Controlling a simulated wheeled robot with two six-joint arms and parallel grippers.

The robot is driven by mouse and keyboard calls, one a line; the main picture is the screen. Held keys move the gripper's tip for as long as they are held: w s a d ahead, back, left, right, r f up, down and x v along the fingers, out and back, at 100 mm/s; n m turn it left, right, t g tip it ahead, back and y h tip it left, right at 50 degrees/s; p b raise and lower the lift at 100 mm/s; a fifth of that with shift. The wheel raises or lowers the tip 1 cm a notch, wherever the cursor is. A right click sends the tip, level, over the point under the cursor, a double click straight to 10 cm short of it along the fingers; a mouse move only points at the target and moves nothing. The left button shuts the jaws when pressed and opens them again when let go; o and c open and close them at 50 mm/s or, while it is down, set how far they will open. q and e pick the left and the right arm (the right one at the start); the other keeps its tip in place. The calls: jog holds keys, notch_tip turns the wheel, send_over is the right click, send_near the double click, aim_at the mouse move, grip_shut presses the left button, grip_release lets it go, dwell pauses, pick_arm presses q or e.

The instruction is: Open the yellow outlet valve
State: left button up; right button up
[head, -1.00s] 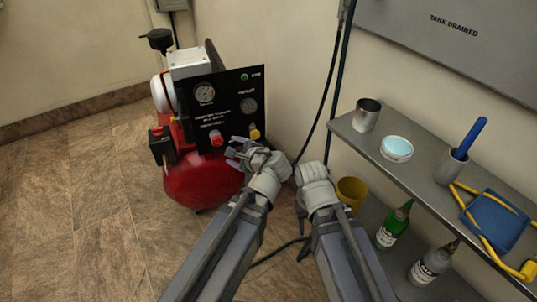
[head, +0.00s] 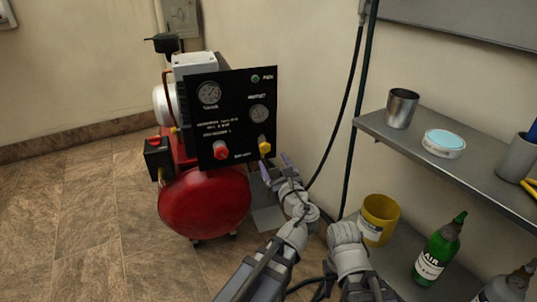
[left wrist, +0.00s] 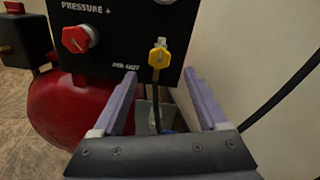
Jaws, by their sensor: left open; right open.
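The yellow outlet valve (head: 265,147) is at the lower right of the black panel (head: 236,115) on the red compressor. In the left wrist view the yellow valve (left wrist: 158,57) appears between and just beyond my fingertips, with a dark hose hanging below it. My left gripper (head: 275,167) is open and empty, just below and right of the valve, apart from it. Its two purple fingers (left wrist: 158,74) show in the wrist view. My right gripper (head: 345,238) is lower right, away from the panel; its fingers are mostly hidden.
A red knob (head: 221,150) is left of the valve on the panel, above the red tank (head: 203,202). A shelf (head: 460,165) at right holds a metal cup (head: 402,108) and a round tin (head: 443,143). A yellow bucket (head: 378,220) and green bottle (head: 440,250) are below.

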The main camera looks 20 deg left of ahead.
aim_at(266, 149)
pick_arm(q)
jog(key=x, duration=0.7)
jog(key=shift+w+a, duration=0.1)
jog(key=shift+c, duration=0.3)
grip_shut()
